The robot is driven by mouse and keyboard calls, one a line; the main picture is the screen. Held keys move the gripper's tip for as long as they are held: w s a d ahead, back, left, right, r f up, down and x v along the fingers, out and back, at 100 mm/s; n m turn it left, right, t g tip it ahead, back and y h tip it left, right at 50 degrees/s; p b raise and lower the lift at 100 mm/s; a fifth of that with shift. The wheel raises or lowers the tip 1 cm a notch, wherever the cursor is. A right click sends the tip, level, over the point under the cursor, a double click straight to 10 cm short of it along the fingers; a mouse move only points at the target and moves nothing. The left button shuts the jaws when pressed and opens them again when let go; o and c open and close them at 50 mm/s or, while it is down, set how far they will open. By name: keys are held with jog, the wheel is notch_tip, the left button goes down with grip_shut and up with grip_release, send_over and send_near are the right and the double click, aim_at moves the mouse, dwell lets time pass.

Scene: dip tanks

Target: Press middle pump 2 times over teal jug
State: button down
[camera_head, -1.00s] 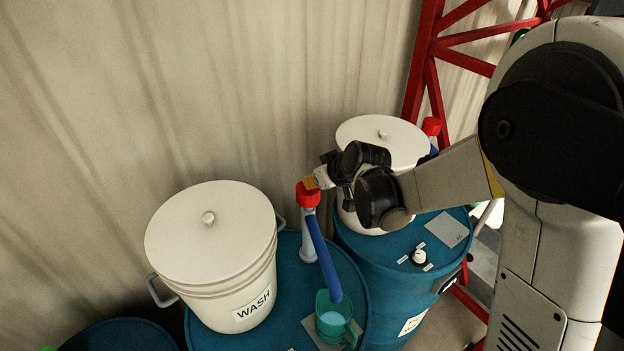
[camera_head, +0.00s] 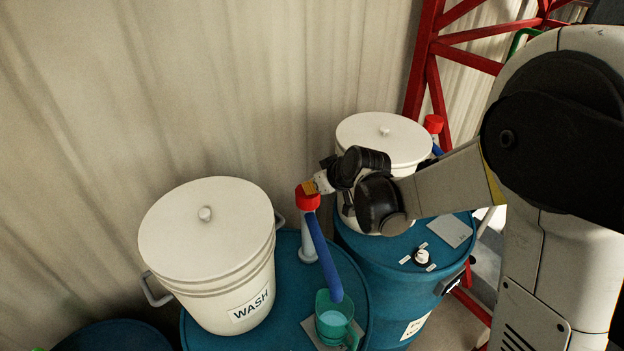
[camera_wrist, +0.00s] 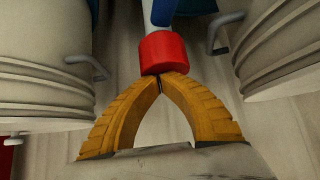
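The middle pump has a red cap (camera_head: 308,199), a pale stem and a long blue spout (camera_head: 323,258). It stands on the middle blue drum (camera_head: 290,275), to the right of the white WASH bucket (camera_head: 208,255). The teal jug (camera_head: 322,301) stands upright under the spout's lower end, with pale liquid visible inside. My gripper (camera_head: 309,187) is at the top of the red cap. In the wrist view, the two orange fingers of my gripper (camera_wrist: 160,80) meet at their tips, against the red cap (camera_wrist: 165,53), with nothing between them.
A second lidded white bucket (camera_head: 385,137) stands on the right blue drum (camera_head: 385,270), behind my wrist. Another red-capped pump (camera_head: 434,124) is beyond it. A dark drum top (camera_head: 120,337) shows at lower left. A corrugated wall (camera_head: 220,80) is behind.

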notch_tip(320, 180, up, 3)
jog(key=shift+a+r+p, duration=0.1)
jog(key=shift+r+p, duration=0.1)
jog(key=shift+p, duration=0.7)
jog(key=v, duration=1)
jog(key=shift+b, duration=0.35)
jog(key=shift+r, duration=0.1)
jog(key=s+d+f+m+h+b, duration=0.1)
jog(key=s+d+f+b, duration=0.4)
jog(key=f+b, duration=0.5)
jog(key=s+d+f+m+h+b, duration=0.2)
jog(key=s+d+f+b, duration=0.3)
jog(key=s+f+b, duration=0.5)
jog(key=s+d+f+m+h+b, duration=0.2)
jog(key=s+d+f+b, duration=0.3)
jog(key=f+b, duration=0.6)
jog(key=s+m, duration=0.1)
jog(key=s, duration=0.1)
jog(key=shift+s+f+m+b, duration=0.4)
